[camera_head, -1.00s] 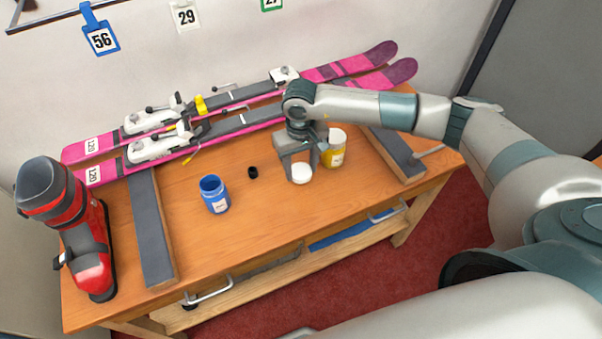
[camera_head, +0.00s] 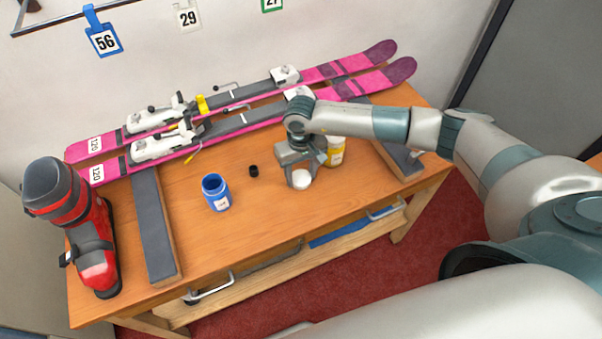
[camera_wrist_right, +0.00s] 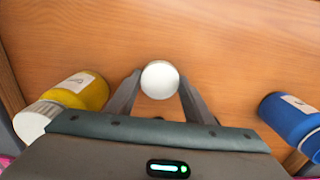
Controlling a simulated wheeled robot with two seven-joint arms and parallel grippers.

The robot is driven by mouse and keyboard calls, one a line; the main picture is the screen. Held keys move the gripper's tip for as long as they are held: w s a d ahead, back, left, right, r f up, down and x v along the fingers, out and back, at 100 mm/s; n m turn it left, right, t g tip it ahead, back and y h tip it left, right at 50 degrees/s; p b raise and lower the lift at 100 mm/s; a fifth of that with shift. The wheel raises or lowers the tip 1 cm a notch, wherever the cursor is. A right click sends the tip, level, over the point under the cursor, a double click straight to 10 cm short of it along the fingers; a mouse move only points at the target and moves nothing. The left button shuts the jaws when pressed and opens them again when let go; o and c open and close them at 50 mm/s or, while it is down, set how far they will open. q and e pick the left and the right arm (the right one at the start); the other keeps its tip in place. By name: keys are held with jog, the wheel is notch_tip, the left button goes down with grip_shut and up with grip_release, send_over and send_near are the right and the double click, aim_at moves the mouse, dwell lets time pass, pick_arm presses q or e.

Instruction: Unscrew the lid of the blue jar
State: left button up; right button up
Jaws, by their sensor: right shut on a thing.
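The blue jar (camera_head: 216,194) stands upright on the bench, left of my right gripper. Its top looks open, with a dark blue inside and no lid on it. It also shows at the right edge of the right wrist view (camera_wrist_right: 292,119). My right gripper (camera_head: 301,177) points down and is shut on a white round lid (camera_wrist_right: 160,80), held between the fingertips. I cannot tell how far the lid is above the bench top. My left gripper is not in view.
A yellow jar (camera_head: 335,154) with a white cap stands just behind my right gripper. A small black cap (camera_head: 254,171) lies beside the blue jar. Pink skis (camera_head: 340,71) lie along the back, and a red boot (camera_head: 92,245) stands left. The front middle of the bench (camera_head: 250,235) is clear.

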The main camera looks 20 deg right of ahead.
aim_at(301, 178)
jog(key=o, duration=1.1)
jog(key=shift+f, duration=0.1)
jog(key=shift+o, duration=0.2)
jog(key=shift+r, duration=0.25)
jog(key=shift+r, duration=0.4)
notch_tip(301, 178, up, 11)
jog(key=b, duration=0.5)
